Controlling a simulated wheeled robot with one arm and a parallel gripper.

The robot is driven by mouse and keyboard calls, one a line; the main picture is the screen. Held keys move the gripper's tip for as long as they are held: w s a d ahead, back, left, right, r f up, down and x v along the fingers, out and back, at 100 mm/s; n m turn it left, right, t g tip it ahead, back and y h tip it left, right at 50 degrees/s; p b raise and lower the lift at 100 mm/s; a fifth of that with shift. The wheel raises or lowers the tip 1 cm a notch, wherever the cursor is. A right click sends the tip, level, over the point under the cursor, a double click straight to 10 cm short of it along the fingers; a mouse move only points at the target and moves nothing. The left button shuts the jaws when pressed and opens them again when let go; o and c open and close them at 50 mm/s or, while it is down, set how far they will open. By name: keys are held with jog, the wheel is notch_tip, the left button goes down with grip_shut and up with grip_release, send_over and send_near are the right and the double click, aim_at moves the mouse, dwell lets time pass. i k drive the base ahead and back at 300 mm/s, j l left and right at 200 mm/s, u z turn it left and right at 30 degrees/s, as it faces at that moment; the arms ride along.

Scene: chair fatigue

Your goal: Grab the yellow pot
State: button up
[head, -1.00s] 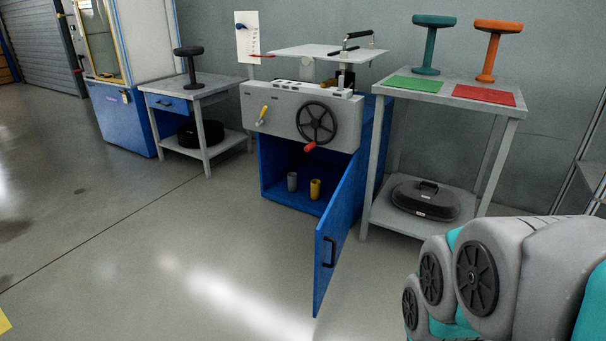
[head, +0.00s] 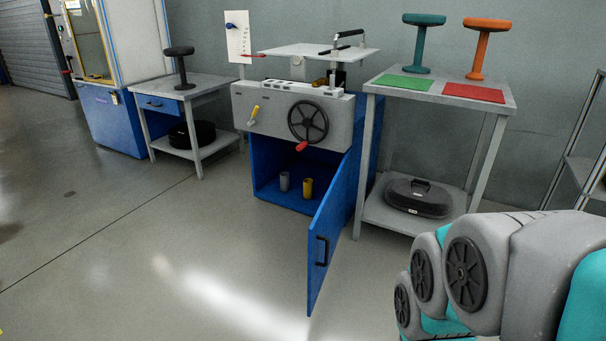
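The yellow pot (head: 307,189) is a small upright cylinder on the floor of the blue cabinet (head: 262,165), under the grey machine. The cabinet's blue door (head: 330,241) is open and swung out toward me on the right, with a black handle. My folded arm shows at the lower right. My gripper is not in view.
A grey table (head: 441,88) with a green mat, a red mat and two stools stands right of the cabinet, a black case (head: 418,197) on its lower shelf. A smaller table (head: 187,91) stands left. The floor (head: 150,255) in front is clear.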

aim_at(308, 189)
jog(key=i+j+z, duration=0.1)
jog(key=z, duration=0.3)
jog(key=j+z, duration=0.25)
jog(key=z, duration=0.2)
jog(key=i+j+z, duration=0.2)
jog(key=j+z, duration=0.15)
jog(key=j, duration=0.85)
jog(key=j+z, duration=0.3)
jog(key=j, duration=2.6)
jog(key=i, duration=0.55)
